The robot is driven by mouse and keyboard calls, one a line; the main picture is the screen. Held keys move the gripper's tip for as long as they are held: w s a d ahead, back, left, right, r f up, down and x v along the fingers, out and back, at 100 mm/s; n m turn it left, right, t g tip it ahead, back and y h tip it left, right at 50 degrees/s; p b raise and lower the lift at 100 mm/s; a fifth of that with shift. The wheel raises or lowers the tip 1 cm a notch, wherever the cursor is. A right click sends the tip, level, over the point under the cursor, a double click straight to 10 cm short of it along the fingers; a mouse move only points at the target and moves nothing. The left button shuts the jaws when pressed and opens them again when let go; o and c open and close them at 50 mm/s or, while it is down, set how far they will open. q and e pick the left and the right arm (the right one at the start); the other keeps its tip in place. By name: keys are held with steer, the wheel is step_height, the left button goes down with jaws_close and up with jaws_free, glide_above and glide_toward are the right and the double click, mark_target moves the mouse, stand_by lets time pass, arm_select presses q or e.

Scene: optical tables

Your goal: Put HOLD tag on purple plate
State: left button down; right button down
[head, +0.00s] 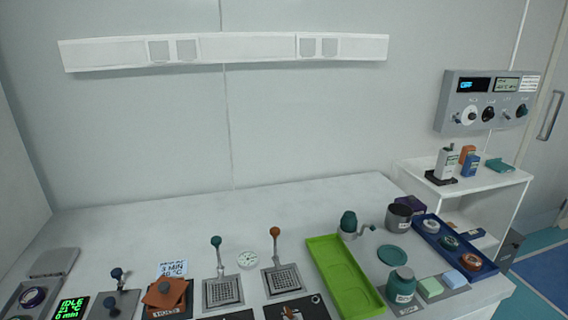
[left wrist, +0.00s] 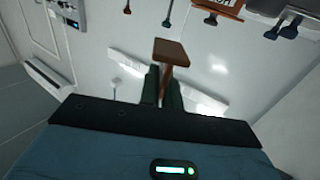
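My left gripper (left wrist: 164,88) shows in the left wrist view, its two dark fingers closed on the thin stem of a brown piece with a flat square head (left wrist: 172,52). No lettering is readable on this piece, so I cannot tell if it is the HOLD tag. Neither gripper is in the head view, and my right gripper is in no view. A round dish with a purple ring (head: 33,297) sits in a grey holder at the table's far left; it is the likeliest purple plate. The far right of the table also has a dark purple box (head: 410,205).
The white table (head: 130,225) is clear at the back. Upright levers (head: 216,242) and (head: 275,234) rise near the front. A green tray (head: 345,275), a teal jar (head: 401,283) and a blue tray of dishes (head: 483,265) crowd the right. A brown labelled block (head: 165,293) stands front left.

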arm_select(q)
steer(key=shift+w+d+r+n+t+y, duration=0.1)
steer(key=shift+d+r+n+y, duration=0.1)
steer(key=shift+d+n+y, duration=0.4)
steer(key=shift+w+d+r+n+t+y, duration=0.15)
steer(key=shift+d+n+y, duration=0.2)
steer(key=shift+y, duration=0.5)
steer(key=shift+w+d+r+n+t+y, duration=0.1)
steer(key=shift+d+r+n+y, duration=0.1)
steer(key=shift+d+n+y, duration=0.4)
steer(key=shift+a+r, duration=0.2)
steer(key=shift+r, duration=0.05)
steer(key=shift+d, duration=0.15)
